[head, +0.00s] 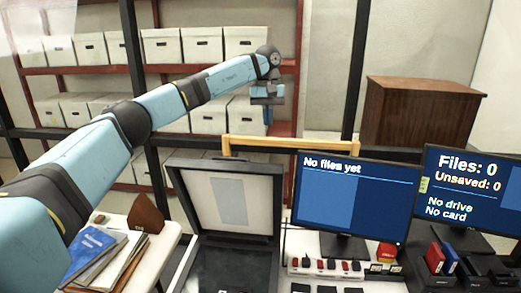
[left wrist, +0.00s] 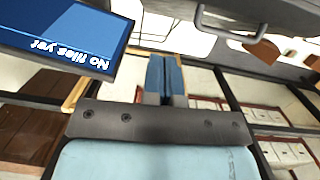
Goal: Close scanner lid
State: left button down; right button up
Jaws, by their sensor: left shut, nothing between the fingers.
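The scanner's lid (head: 228,197) stands raised in the head view, its pale inner face with a grey rectangle towards me. The dark scanner base (head: 235,265) lies below it, cut off by the bottom edge. My left arm reaches across from the left. My left gripper (head: 268,118) is above the lid's top right, apart from it, pointing down. In the left wrist view its blue fingers (left wrist: 165,78) are together with nothing between them. A dark panel with a handle-like bar at the top of that view may be part of the scanner. My right gripper is not in view.
A monitor reading "No files yet" (head: 352,195) stands right of the lid, with another monitor (head: 468,190) beyond. Folders (head: 95,250) lie on a white table at left. Behind are shelves of white boxes (head: 160,46), a yellow rail (head: 290,144) and a wooden cabinet (head: 418,112).

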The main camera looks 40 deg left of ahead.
pick_arm(q)
jog(key=s+f+p, duration=0.1)
jog(key=f, duration=0.2)
jog(key=s+f+p, duration=0.1)
jog(key=f, duration=0.2)
jog(key=s+f+p, duration=0.1)
jog(key=f, duration=0.2)
jog(key=shift+s+f, duration=0.35)
jog(key=shift+s, duration=0.05)
jog(key=shift+s+d+f, duration=0.15)
jog(key=shift+d+f, duration=0.05)
jog(key=shift+f, duration=0.05)
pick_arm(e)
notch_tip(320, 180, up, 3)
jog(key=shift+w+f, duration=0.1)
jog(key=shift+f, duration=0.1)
